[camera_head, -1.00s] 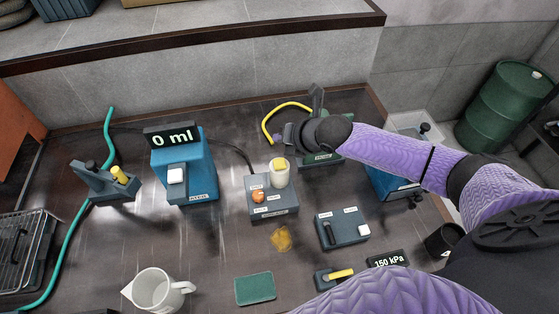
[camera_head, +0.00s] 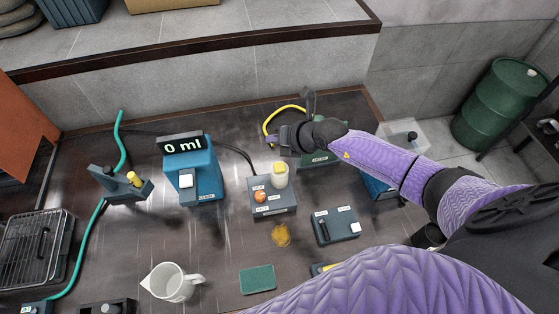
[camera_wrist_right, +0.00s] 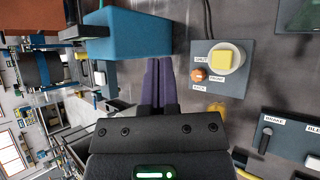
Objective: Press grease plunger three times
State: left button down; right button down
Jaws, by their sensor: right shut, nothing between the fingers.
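A grey box (camera_head: 284,210) with small white labels stands on the dark table in the head view. On it are a white cylinder with a yellow top (camera_head: 279,169), which looks like the plunger, and an orange knob (camera_head: 260,197). The yellow top also shows in the right wrist view (camera_wrist_right: 222,60), beside the orange knob (camera_wrist_right: 198,75). My right gripper (camera_head: 274,140) is shut and empty, just beyond the yellow top in the head view. In the wrist view its fingers (camera_wrist_right: 159,82) are together, left of the box and apart from it. My left gripper is not in view.
A blue unit with a "0 ml" display (camera_head: 182,144) stands left of the box. A yellow hose (camera_head: 272,115) curves behind my right gripper. A brake box (camera_head: 337,226), a green pad (camera_head: 257,279) and a white jug (camera_head: 172,282) lie nearer. A brown smear (camera_head: 281,236) marks the table.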

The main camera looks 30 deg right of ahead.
aim_at(281, 169)
jog(key=shift+s+d+f+m+h, duration=0.15)
jog(key=shift+d+f+m+h, duration=0.3)
jog(key=shift+d+h, duration=0.3)
notch_tip(281, 169, down, 8)
jog(key=b, duration=0.8)
jog(key=shift+f, duration=0.2)
jog(key=shift+f+b, duration=0.2)
jog(key=shift+b, duration=0.1)
dwell(0.9)
jog(key=shift+f, duration=0.4)
